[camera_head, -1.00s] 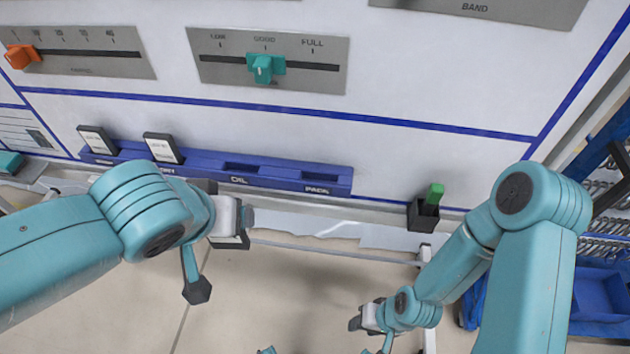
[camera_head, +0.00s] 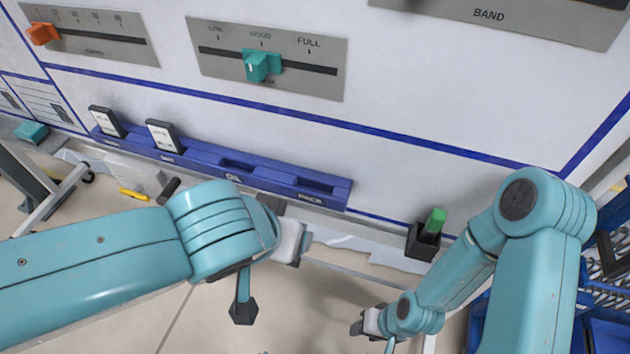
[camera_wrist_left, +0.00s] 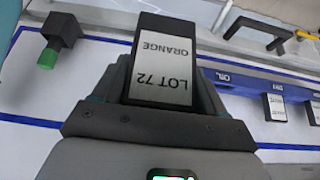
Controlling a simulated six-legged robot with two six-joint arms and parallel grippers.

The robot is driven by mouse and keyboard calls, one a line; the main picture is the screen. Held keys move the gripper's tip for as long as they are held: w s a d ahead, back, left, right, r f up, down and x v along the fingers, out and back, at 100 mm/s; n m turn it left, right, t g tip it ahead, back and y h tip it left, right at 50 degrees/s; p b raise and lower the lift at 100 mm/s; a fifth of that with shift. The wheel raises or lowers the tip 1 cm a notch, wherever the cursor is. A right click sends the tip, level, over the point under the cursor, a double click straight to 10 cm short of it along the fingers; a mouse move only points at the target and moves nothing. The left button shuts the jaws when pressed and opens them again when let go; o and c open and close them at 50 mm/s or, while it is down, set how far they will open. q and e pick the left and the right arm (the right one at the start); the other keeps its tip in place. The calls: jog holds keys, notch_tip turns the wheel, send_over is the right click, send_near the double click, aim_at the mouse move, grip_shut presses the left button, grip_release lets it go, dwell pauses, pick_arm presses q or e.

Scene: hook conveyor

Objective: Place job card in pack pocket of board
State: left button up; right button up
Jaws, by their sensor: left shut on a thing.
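The job card (camera_wrist_left: 163,75) is a white label reading LOT 72 ORANGE in a black frame. My left gripper (camera_wrist_left: 165,95) is shut on it, one finger on each side. In the head view my left gripper (camera_head: 292,243) is below the right part of the blue pocket rail (camera_head: 200,163), apart from it; the card cannot be made out there. The PACK pocket (camera_head: 312,186) is at the rail's right end and looks empty. The white board (camera_head: 400,90) stands behind. My right gripper (camera_head: 368,322) is low, far from the rail; its jaws are too small to read.
Two other cards, one at the far left (camera_head: 106,121) and one beside it (camera_head: 164,136), stand in the left pockets. The OIL pocket (camera_head: 237,163) looks empty. A black holder (camera_head: 423,240) with a green-topped item (camera_head: 436,217) is right of the rail. Blue bins (camera_head: 605,330) stand lower right.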

pick_arm(q)
jog(key=w+d+p, duration=0.1)
jog(key=w, duration=0.4)
jog(key=w+d+p, duration=0.2)
jog(key=w, duration=0.3)
jog(key=w+d+p, duration=0.1)
jog(key=w+d, duration=0.1)
jog(key=w, duration=0.3)
jog(key=shift+w+d+p, duration=0.1)
jog(key=shift+w+p, duration=0.05)
jog(key=shift+p, duration=0.25)
jog(key=f, duration=0.3)
jog(key=shift+w+f, duration=0.1)
jog(key=shift+w, duration=0.1)
jog(key=shift+w+f, duration=0.2)
jog(key=shift+f, duration=0.05)
jog(key=shift+s, duration=0.15)
jog(key=shift+f, duration=0.1)
jog(key=o, duration=1.1)
jog(key=shift+c, duration=0.2)
